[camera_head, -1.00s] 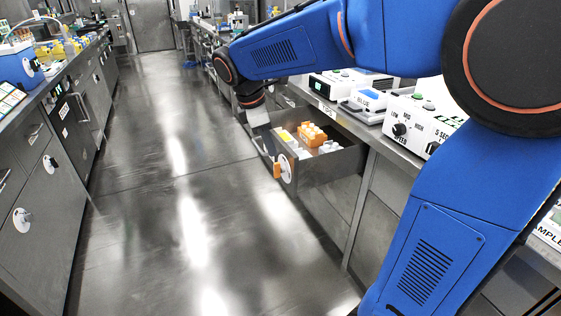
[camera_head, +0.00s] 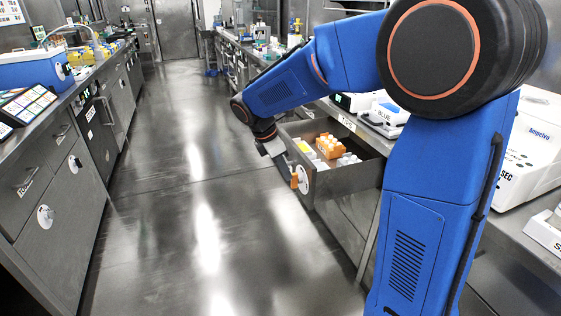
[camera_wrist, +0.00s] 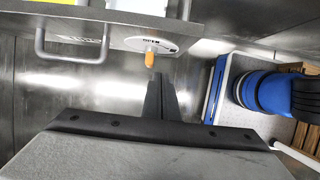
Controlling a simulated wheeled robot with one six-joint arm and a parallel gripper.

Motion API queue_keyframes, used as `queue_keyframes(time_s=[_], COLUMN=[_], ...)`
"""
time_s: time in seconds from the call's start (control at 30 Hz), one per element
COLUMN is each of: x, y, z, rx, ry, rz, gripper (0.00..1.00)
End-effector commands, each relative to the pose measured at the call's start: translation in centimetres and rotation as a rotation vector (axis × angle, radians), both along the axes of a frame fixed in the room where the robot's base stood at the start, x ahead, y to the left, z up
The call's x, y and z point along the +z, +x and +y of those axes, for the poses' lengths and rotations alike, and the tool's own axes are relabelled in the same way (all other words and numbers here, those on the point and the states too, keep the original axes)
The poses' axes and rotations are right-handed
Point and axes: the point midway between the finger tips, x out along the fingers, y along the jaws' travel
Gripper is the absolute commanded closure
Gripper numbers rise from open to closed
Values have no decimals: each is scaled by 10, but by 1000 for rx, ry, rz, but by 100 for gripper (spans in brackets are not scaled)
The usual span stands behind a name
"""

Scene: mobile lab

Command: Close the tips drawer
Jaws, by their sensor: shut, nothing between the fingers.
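The tips drawer (camera_head: 350,182) stands open below the right-hand counter, with orange, yellow and white items inside. Its front carries a round white disc (camera_head: 304,180) with an orange knob (camera_head: 294,181). In the wrist view, the disc (camera_wrist: 168,44) and orange knob (camera_wrist: 149,59) sit on the drawer front, beside a grey bar handle (camera_wrist: 72,57). My gripper (camera_head: 286,172) is at the outer side of the drawer front, close to the knob. In the wrist view, my gripper (camera_wrist: 160,82) is shut and empty, its tips just below the knob. I cannot tell whether they touch.

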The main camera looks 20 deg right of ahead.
Motion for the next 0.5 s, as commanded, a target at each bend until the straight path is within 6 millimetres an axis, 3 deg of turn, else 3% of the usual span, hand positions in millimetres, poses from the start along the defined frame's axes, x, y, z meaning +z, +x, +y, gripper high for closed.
queue_keyframes(time_s=[0.07, 0.3, 0.5], x=[-14, -13, -13], y=[-1, 1, 1], z=[-6, -35, -44], rx=[-2, -4, -1], ry=[-1, 1, 1], rz=[2, -1, 0], gripper=[100, 100, 100])
